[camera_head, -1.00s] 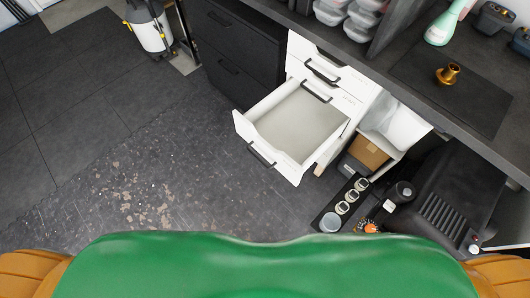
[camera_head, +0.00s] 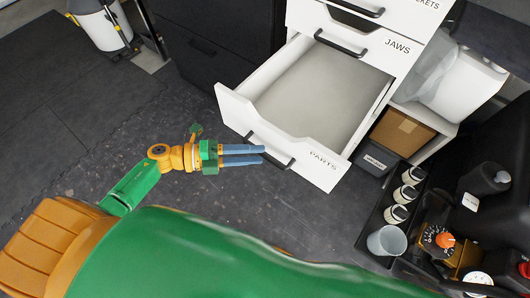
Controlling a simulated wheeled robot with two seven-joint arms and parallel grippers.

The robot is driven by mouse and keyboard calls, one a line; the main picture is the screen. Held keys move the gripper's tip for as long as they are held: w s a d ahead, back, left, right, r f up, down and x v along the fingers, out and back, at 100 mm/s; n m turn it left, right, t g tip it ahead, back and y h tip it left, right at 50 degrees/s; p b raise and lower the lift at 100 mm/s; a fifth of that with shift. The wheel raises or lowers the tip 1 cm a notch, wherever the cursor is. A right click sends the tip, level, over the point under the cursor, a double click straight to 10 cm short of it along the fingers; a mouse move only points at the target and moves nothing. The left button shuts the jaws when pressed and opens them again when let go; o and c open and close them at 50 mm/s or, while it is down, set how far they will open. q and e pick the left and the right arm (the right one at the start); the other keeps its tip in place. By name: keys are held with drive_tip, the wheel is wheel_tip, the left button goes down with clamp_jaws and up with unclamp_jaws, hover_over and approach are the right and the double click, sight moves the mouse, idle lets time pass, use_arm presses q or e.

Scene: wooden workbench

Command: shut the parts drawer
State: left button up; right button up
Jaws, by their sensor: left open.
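The parts drawer (camera_head: 320,172) is the white, lowest drawer of the white cabinet, with "PARTS" on its front. It is pulled far out, and its empty grey floor (camera_head: 325,100) shows. Its black bar handle (camera_head: 270,152) is on the front face. My left gripper (camera_head: 262,154) comes in from the left, its two blue-grey fingers pointing right. The fingers are open, with a narrow gap, and their tips overlap the handle in the picture. I cannot tell whether they touch it. My right gripper is not in view.
The shut jaws drawer (camera_head: 390,48) is above.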

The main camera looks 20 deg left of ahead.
use_arm(q)
drive_tip(key=shift+x, duration=1.35)
clamp_jaws()
drive_tip(key=shift+w, duration=0.1)
